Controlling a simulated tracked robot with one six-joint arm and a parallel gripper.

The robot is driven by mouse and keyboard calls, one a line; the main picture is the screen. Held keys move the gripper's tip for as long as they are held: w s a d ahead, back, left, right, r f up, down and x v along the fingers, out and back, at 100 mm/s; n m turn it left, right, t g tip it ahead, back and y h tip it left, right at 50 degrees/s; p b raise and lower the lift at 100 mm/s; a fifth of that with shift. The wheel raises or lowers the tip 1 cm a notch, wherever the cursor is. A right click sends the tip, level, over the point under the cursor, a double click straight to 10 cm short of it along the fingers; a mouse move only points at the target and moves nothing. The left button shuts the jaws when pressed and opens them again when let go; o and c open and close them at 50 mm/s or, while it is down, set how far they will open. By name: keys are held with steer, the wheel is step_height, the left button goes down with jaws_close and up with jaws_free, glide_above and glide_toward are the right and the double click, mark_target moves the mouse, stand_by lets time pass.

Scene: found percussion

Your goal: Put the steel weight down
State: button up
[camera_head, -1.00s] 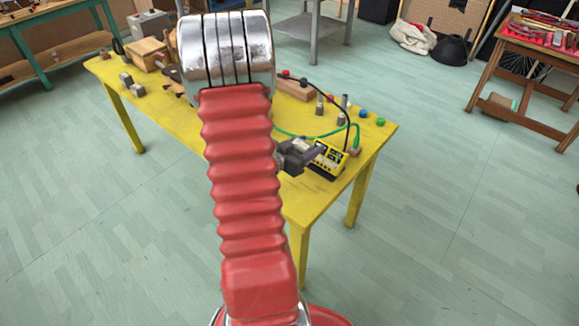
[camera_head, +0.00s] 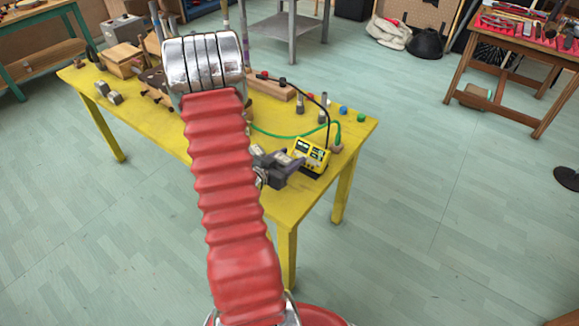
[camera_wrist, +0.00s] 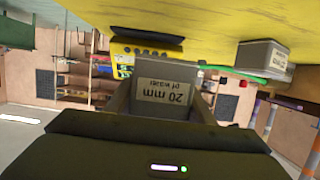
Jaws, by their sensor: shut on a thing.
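The steel weight (camera_wrist: 164,95) is a grey block with a pale "20 mm" label, upside down in the wrist view. My gripper (camera_wrist: 160,108) is shut on it, one finger on each side. In the head view my gripper (camera_head: 276,167) is dark and sits over the near right part of the yellow table (camera_head: 300,203), just left of the yellow meter (camera_head: 312,155). The held weight is hard to separate from the fingers there. I cannot tell whether it touches the tabletop.
Another labelled grey block (camera_wrist: 262,58) stands on the table near the green cable (camera_wrist: 240,74). Two small grey pieces (camera_head: 108,93), wooden blocks (camera_head: 122,58) and several coloured-top posts stand farther back. The tabletop's near right corner looks bare.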

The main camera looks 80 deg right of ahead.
steer(key=shift+f, duration=0.1)
stand_by(0.3)
steer(key=shift+f, duration=1.95)
steer(key=o, duration=1.6)
steer(key=shift+f, duration=0.15)
steer(key=shift+c, duration=0.2)
steer(key=v, duration=1.2)
